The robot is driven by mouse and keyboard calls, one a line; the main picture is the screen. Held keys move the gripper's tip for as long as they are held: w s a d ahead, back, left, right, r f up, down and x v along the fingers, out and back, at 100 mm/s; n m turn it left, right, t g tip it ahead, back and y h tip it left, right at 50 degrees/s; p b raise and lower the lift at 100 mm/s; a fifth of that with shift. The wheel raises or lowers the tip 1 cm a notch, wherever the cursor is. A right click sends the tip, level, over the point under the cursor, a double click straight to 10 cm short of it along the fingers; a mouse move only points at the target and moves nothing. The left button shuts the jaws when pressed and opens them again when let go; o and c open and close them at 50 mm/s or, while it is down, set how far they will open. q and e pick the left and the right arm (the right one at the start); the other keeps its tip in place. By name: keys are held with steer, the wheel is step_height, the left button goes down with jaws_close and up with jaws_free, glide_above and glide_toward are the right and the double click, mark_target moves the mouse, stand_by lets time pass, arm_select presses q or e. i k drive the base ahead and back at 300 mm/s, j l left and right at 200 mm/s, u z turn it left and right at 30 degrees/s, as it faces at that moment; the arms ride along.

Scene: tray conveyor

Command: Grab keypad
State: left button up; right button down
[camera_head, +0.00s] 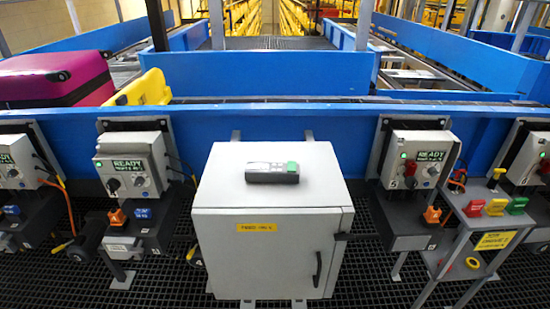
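A small dark keypad (272,172) with a grey top and a green patch at its right end lies on top of a light grey cabinet (264,225). The cabinet's door faces me, with a yellow label and a black handle on the right. The keypad lies flat, near the middle of the cabinet top, with nothing touching it from above. Neither of my grippers shows in the head view.
Control boxes with green "READY" screens stand left (130,165) and right (418,160) of the cabinet. A blue conveyor wall (270,115) runs behind it. A magenta suitcase (50,80) and a yellow tray (147,88) sit at back left. The floor is dark grating.

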mark_target(260, 172)
steer(key=l+u, duration=0.35)
steer(key=l, duration=0.65)
steer(key=l+u, duration=0.3)
steer(key=l, duration=0.7)
